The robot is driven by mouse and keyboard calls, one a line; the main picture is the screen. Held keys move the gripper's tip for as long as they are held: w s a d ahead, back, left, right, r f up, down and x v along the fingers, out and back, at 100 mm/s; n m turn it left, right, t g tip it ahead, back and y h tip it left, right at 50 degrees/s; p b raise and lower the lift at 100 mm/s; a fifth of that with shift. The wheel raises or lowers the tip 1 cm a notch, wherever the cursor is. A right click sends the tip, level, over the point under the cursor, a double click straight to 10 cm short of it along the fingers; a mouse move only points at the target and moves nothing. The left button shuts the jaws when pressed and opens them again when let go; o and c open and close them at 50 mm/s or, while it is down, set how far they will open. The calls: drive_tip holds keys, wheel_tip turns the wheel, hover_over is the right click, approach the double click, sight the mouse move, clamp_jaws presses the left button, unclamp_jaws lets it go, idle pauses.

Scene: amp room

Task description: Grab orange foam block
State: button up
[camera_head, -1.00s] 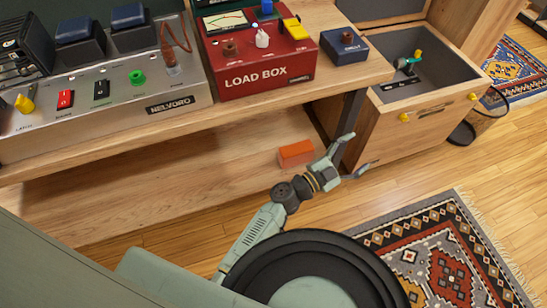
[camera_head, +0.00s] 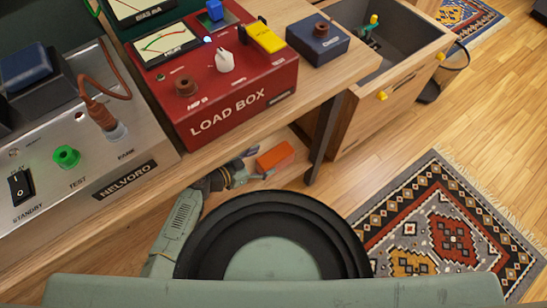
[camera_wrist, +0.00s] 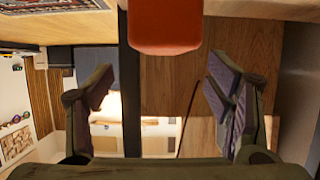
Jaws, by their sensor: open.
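The orange foam block (camera_head: 275,157) lies on the low wooden shelf under the bench, near the dark bench leg. My gripper (camera_head: 262,172) is at the shelf just left of and in front of the block, and the bench top hides part of it. In the wrist view the block (camera_wrist: 165,27) is at the top centre, close to the camera. The open fingers (camera_wrist: 160,100) stand apart on either side, with the block in line above the gap and nothing visible between them.
The red load box (camera_head: 220,85), the silver Nelvoro unit (camera_head: 130,140) and a small blue box (camera_head: 318,42) stand on the bench top above. The dark bench leg (camera_head: 325,135) is right of the block. An open drawer (camera_head: 385,80) is at the right. A patterned rug (camera_head: 440,225) lies on the floor.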

sight(276, 155)
drive_tip(key=x, duration=0.7)
drive_tip(key=shift+a+f, duration=0.15)
drive_tip(key=shift+w, duration=0.1)
drive_tip(key=shift+c, duration=0.5)
drive_tip(key=c, duration=1.1)
drive_tip(key=shift+c, duration=0.2)
